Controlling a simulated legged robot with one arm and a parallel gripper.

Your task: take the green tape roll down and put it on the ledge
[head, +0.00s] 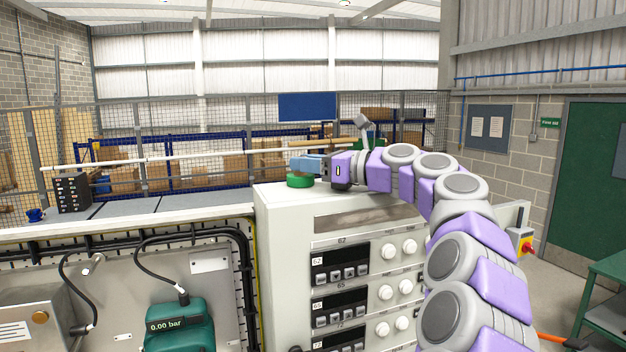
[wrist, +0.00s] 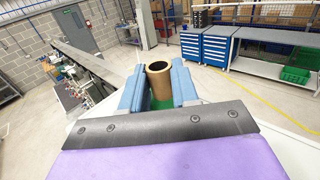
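The green tape roll (head: 300,181) lies flat on top of the light grey cabinet (head: 285,212), near its left end. My gripper (head: 305,163) is just above the roll, pointing left. In the wrist view my gripper (wrist: 157,95) has its two blue fingers apart. Part of the green roll (wrist: 160,104) shows low between them, with the rest hidden by the gripper. I cannot tell whether the fingers touch it. The long grey ledge (head: 150,208) runs left from the cabinet, lower than its top.
A black drawer box (head: 73,193) and a small blue object (head: 35,215) stand at the ledge's far left. The ledge between them and the cabinet looks clear. A tan tube with a dark opening (wrist: 159,80) shows between the fingers; its distance is unclear.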

